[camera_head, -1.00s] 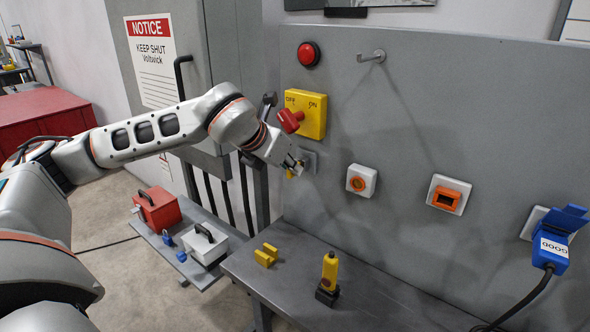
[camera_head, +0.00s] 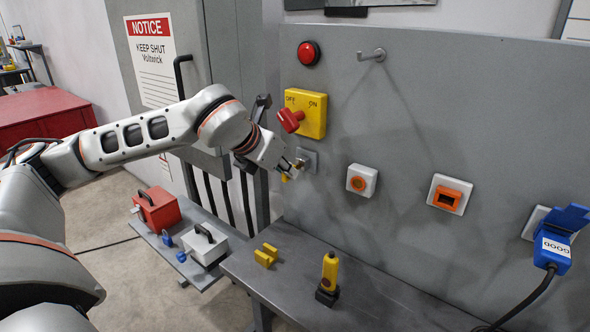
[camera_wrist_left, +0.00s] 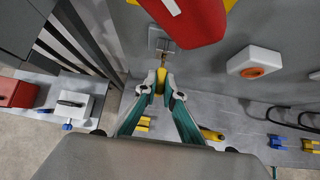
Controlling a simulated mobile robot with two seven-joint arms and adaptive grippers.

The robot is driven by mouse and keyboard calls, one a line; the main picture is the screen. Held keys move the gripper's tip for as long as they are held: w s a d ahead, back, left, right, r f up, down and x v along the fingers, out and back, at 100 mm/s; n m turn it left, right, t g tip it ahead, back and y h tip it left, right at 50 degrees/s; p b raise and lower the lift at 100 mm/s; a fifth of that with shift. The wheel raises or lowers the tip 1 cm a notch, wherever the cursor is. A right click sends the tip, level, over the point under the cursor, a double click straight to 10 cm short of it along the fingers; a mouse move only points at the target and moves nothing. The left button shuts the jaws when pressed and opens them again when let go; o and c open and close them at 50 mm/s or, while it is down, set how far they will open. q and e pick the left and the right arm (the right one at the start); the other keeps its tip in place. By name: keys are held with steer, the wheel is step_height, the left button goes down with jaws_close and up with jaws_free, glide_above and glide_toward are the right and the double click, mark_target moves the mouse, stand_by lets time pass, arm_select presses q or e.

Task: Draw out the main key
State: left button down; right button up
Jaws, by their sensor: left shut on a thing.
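My left gripper (camera_head: 289,170) is shut on the main key, close to the grey panel and below the yellow OFF/ON switch box (camera_head: 312,122). The key (camera_wrist_left: 160,79) has a yellow head between the fingertips (camera_wrist_left: 164,88) in the left wrist view, and a brass-coloured part points at the lock. The grey lock plate (camera_head: 309,157) is on the panel just right of the gripper; it also shows in the wrist view (camera_wrist_left: 155,36). I cannot tell whether the key's tip is still inside the lock. My right gripper is not in view.
The red switch handle (camera_head: 291,120) juts out just above my gripper. An orange-ringed socket (camera_head: 358,182) and an orange rectangular socket (camera_head: 446,198) are to the right. Below, a bench (camera_head: 375,305) carries a yellow clip (camera_head: 266,256) and a yellow-black device (camera_head: 329,275).

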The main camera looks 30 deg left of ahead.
arm_select(q)
steer(key=shift+s+a+f+b, duration=0.1)
steer(key=shift+s+b, duration=0.25)
steer(key=shift+s, duration=1.1)
steer(key=shift+s+a+f+b, duration=0.1)
steer(key=shift+s+b, duration=0.2)
steer(key=shift+s, duration=1.15)
